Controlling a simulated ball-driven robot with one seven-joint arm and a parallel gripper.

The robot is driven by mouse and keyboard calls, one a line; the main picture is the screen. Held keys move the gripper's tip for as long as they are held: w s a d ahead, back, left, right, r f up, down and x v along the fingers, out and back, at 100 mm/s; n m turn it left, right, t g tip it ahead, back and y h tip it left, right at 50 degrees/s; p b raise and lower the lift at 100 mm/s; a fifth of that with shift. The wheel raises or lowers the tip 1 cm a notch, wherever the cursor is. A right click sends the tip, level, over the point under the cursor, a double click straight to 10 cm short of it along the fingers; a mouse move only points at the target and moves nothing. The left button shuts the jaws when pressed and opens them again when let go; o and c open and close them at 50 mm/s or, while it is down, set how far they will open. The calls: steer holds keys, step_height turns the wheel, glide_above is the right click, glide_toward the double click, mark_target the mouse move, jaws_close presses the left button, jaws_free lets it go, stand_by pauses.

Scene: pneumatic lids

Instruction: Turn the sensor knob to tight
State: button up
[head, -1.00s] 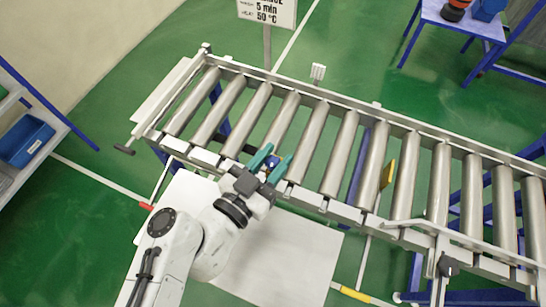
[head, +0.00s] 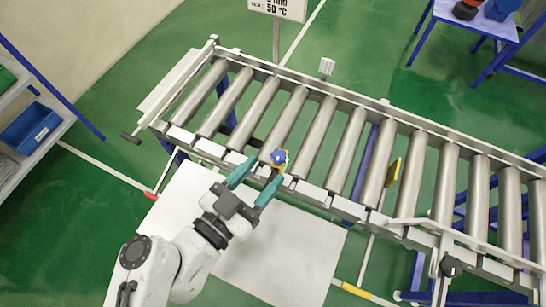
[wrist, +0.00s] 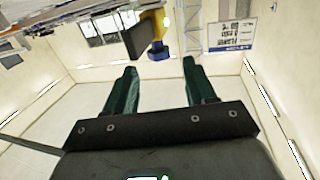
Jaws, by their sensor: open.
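My gripper (head: 266,170) has two teal fingers, spread apart and empty. In the head view the knob appears just past the fingertips, not between them. In the wrist view my gripper (wrist: 160,68) is also open. I cannot read any mark for the knob's setting.
The roller conveyor (head: 318,138) runs across the view, with a dark-ended lever (head: 131,138) at its left and a black knob (head: 451,266) at its right front. A yellow piece (head: 394,170) stands between rollers. A white sheet (head: 283,250) lies on the floor below.

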steer(key=v, duration=0.5)
stand_by(0.6)
